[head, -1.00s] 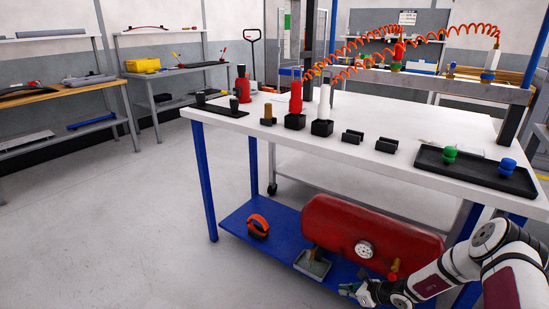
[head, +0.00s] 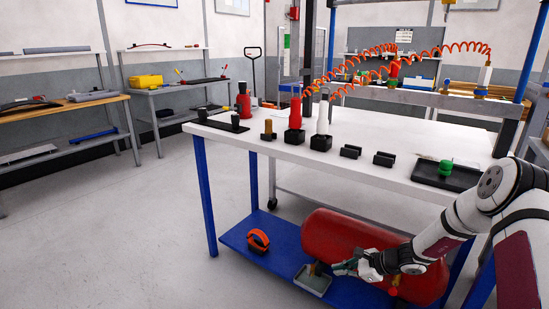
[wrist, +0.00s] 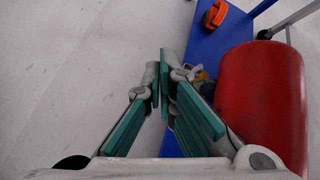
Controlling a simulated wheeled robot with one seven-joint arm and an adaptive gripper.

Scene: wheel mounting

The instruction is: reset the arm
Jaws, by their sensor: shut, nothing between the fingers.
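My gripper (head: 345,268) is shut and empty in the head view. It is in front of the red tank (head: 345,238), which lies on the blue lower shelf of the workbench. In the wrist view my gripper (wrist: 163,88) shows its green-padded fingers closed together. Below it are the grey floor and the blue shelf (wrist: 215,45), with the red tank (wrist: 265,100) to its right. My arm comes in from the right of the head view and covers part of the tank and the bench's right end.
The white workbench top (head: 300,165) holds black holders, red and white bottles, and a black tray (head: 430,172) with a green piece (head: 445,167). An orange item (head: 258,240) and a small grey tray (head: 312,280) sit on the lower shelf. Floor at left is clear.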

